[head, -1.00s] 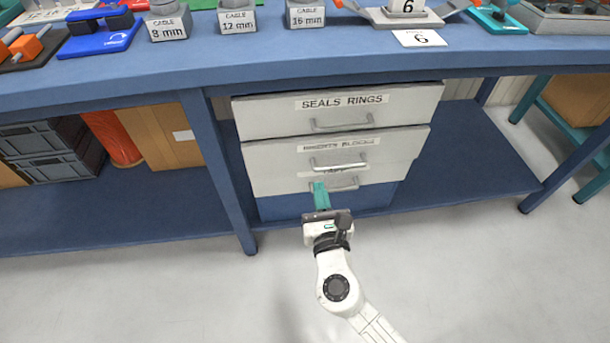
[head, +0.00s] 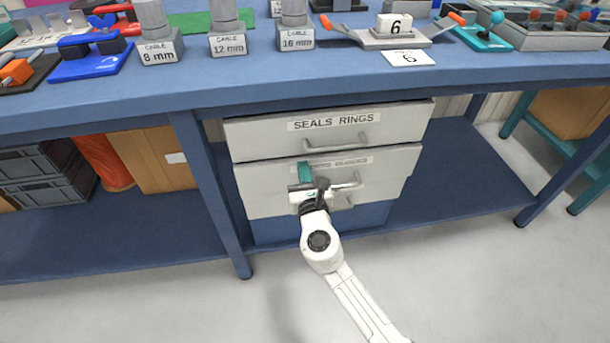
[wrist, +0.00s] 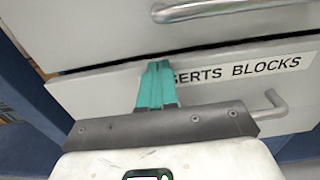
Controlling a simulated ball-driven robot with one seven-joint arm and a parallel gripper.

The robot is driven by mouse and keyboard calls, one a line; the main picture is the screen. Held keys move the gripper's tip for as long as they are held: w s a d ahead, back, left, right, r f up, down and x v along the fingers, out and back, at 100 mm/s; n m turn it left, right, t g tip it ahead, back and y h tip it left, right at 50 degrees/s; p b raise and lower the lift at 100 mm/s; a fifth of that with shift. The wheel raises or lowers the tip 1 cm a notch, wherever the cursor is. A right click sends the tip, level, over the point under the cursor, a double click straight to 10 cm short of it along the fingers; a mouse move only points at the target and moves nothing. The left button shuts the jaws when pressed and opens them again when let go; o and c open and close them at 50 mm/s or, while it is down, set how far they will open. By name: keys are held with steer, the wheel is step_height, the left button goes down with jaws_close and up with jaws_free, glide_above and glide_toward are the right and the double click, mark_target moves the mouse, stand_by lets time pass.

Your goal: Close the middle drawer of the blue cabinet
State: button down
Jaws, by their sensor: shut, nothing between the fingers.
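The middle drawer (head: 395,170) has a light grey front, a label reading "...SERTS BLOCKS" in the wrist view (wrist: 90,92) and a bar handle. It sits under the top drawer (head: 260,135), labelled "SEALS RINGS", in the blue cabinet (head: 275,230). My gripper (head: 304,170) is shut and empty. Its teal fingers (wrist: 156,85) are at the middle drawer's front, over the label's left end and left of the handle. Contact is not certain. My wrist hides part of the lower fronts.
The blue workbench (head: 300,85) overhangs the drawers, with cable blocks and fixtures on top. A bench leg (head: 208,200) stands left of the cabinet. Boxes (head: 165,160) and grey crates (head: 45,175) sit on the lower shelf. The floor in front is clear.

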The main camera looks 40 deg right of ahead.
steer(key=shift+x, duration=1.05)
steer(key=shift+r, duration=0.15)
